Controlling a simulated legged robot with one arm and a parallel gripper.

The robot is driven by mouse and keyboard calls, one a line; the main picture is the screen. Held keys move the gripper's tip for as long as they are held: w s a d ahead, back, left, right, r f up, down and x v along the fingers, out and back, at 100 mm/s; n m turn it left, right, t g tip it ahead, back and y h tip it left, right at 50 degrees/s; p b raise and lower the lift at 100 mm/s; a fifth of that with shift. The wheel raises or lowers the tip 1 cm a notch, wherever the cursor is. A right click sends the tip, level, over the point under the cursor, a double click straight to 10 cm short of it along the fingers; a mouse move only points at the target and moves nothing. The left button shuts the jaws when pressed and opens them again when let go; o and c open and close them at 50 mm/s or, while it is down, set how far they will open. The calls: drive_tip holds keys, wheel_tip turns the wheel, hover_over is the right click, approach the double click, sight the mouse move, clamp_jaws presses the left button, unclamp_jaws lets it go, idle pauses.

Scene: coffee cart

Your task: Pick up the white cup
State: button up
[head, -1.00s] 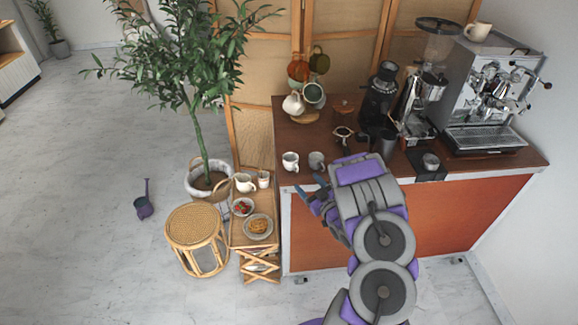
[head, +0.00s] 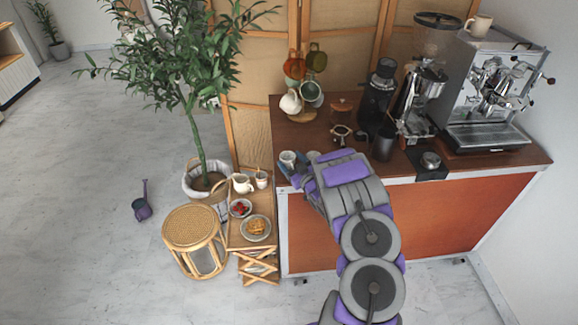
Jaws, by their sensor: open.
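The white cup (head: 288,156) stands on the front left part of the brown cart top. My gripper (head: 289,167) is open at the cart's front left edge, right in front of the cup. Its blue-grey fingers cover the lower part of the cup. I cannot tell whether the fingers touch the cup or are around it. A grey cup (head: 313,155) stands just to the right, partly hidden by my gripper.
The cart top (head: 270,99) also bears a cup tree (head: 302,114), a black grinder (head: 378,92) and an espresso machine (head: 490,92). A small wooden side table (head: 262,207) with cups and plates stands left of the cart.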

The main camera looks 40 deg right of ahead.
drive_tip(key=shift+w+d, duration=0.1)
drive_tip(key=shift+w, duration=0.2)
drive_tip(key=shift+s+a+r, duration=0.1)
drive_tip(key=shift+a, duration=0.3)
drive_tip(key=shift+a+r, duration=0.1)
drive_tip(key=shift+a, duration=0.2)
drive_tip(key=shift+c, duration=1.4)
drive_tip(key=shift+d, duration=0.15)
drive_tip(key=c, duration=0.3)
drive_tip(key=shift+d, duration=0.35)
drive_tip(key=c, duration=0.3)
drive_tip(key=shift+a, duration=0.15)
